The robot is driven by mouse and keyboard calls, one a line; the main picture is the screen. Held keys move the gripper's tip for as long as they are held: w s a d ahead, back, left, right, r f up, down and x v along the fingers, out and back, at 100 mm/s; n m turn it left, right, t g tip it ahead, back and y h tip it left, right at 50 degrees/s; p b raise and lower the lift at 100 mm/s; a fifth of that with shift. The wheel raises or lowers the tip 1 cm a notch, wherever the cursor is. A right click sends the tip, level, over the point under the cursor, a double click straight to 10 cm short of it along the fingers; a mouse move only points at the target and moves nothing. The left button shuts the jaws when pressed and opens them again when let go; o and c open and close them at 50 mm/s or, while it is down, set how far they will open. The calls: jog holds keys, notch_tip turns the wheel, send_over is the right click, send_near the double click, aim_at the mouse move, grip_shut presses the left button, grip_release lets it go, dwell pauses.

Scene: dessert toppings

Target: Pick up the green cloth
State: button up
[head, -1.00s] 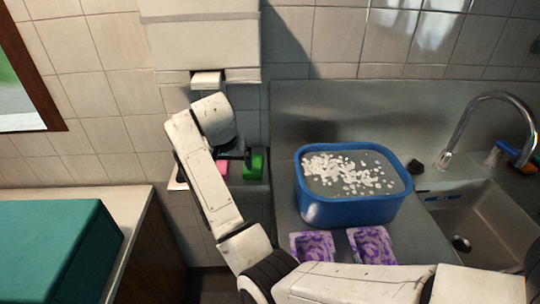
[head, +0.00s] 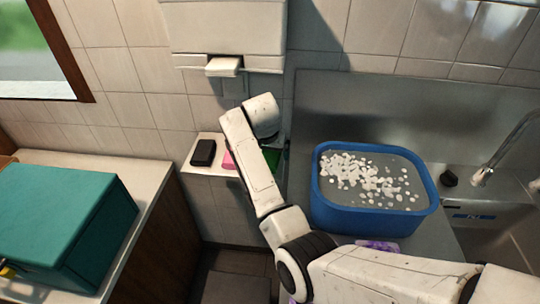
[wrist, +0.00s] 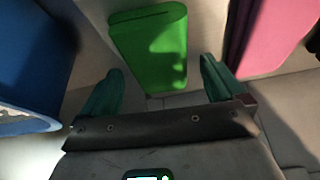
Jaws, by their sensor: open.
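The green cloth (wrist: 150,48) looks like a folded block in the wrist view, just beyond and between my gripper's fingertips. In the head view, the green cloth (head: 271,160) shows partly behind my arm, on the narrow ledge by the wall. My gripper (wrist: 158,85) is open and empty, with its two green-tipped fingers apart. The cloth appears to lie ahead of the fingers, with no clear contact. In the head view, my gripper's fingers are hidden behind my arm.
A pink cloth (head: 229,160) lies left of the green one, with a dark object (head: 203,152) farther left. A blue tub (head: 375,222) with white pieces stands to the right. A teal box (head: 60,215) sits on the left counter. A wall dispenser (head: 225,35) hangs above.

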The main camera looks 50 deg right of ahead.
jog(key=shift+d+f, duration=0.1)
jog(key=shift+f, duration=0.25)
jog(key=shift+c, duration=0.2)
jog(key=c, duration=1)
jog(key=shift+w+r, duration=0.1)
